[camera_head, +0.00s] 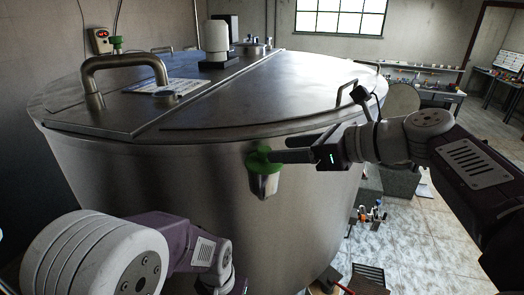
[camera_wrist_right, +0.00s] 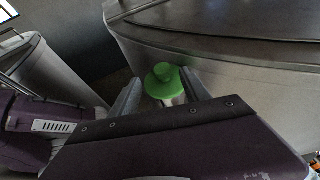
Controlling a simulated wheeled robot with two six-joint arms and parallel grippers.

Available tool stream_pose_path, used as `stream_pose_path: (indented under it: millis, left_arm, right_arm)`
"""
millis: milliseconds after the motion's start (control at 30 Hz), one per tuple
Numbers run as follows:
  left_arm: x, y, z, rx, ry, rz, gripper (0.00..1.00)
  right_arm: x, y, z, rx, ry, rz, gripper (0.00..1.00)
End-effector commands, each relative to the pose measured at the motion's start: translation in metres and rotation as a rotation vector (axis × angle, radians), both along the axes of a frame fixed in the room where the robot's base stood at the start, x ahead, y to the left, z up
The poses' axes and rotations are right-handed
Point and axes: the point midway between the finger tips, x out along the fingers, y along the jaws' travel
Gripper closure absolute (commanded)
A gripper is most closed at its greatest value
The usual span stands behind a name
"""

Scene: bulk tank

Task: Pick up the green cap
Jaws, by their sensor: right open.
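The green cap (camera_head: 260,163) sits on a short metal outlet (camera_head: 264,185) at the front wall of the large steel tank (camera_head: 150,175). My right gripper (camera_head: 277,157) comes in from the right, with its fingertips at the cap. In the right wrist view the green cap (camera_wrist_right: 164,80) lies between the two spread fingers of my right gripper (camera_wrist_right: 163,86), one on each side. The gripper is open; I cannot tell whether a finger touches the cap. Of my left arm only links show at lower left; its gripper is out of view.
The tank's rim (camera_head: 225,140) runs just above the cap. Small items (camera_head: 372,212) lie on the tiled floor at right. A shelf bench (camera_head: 425,75) stands behind.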

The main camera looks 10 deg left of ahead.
Motion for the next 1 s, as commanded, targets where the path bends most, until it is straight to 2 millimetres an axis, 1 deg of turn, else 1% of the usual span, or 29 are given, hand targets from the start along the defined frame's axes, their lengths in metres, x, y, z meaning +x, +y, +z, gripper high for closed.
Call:
stream_pose_path:
  millis: [33, 100, 267, 333, 467, 500, 600, 833, 867, 900, 967, 1000]
  left_arm:
    - [0.000, 0.000, 0.005, 0.000, 0.000, 0.000, 0.64]
    - [0.000, 0.000, 0.008, 0.000, 0.000, 0.000, 0.64]
    - [0.000, 0.000, 0.009, 0.000, 0.000, 0.000, 0.64]
    - [0.000, 0.000, 0.013, 0.000, 0.000, 0.000, 0.64]
    - [0.000, 0.000, 0.028, 0.000, -0.001, 0.000, 0.64]
    - [0.000, 0.000, 0.028, 0.000, -0.001, 0.000, 0.64]
    - [0.000, 0.000, 0.030, 0.000, -0.001, 0.000, 0.64]
    - [0.000, 0.000, 0.029, 0.000, 0.000, 0.000, 0.64]
    - [0.000, 0.000, 0.029, 0.000, 0.000, 0.000, 0.64]
    - [0.000, 0.000, 0.029, 0.000, 0.000, 0.000, 0.64]
    - [0.000, 0.000, 0.029, 0.000, 0.000, 0.000, 0.64]
    - [0.000, 0.000, 0.029, 0.000, -0.001, 0.000, 0.64]
  right_arm:
    - [0.001, 0.008, -0.001, -0.002, 0.004, 0.004, 0.45]
    - [0.005, 0.016, -0.006, -0.002, 0.003, 0.002, 0.45]
    - [0.009, 0.022, -0.010, -0.004, -0.001, -0.001, 0.45]
    - [0.011, 0.027, -0.010, -0.004, 0.000, 0.000, 0.45]
    - [0.020, 0.048, -0.017, -0.005, 0.004, 0.002, 0.45]
    - [0.022, 0.054, -0.021, -0.004, 0.002, 0.002, 0.45]
    - [0.026, 0.064, -0.027, -0.004, 0.000, 0.000, 0.45]
    - [0.027, 0.066, -0.030, -0.004, -0.002, -0.002, 0.45]
    - [0.027, 0.066, -0.030, -0.004, -0.002, -0.002, 0.51]
    - [0.027, 0.066, -0.030, -0.004, -0.002, -0.002, 0.62]
    - [0.027, 0.066, -0.029, -0.004, -0.002, -0.002, 0.78]
    - [0.027, 0.066, -0.029, -0.004, -0.002, -0.002, 0.90]
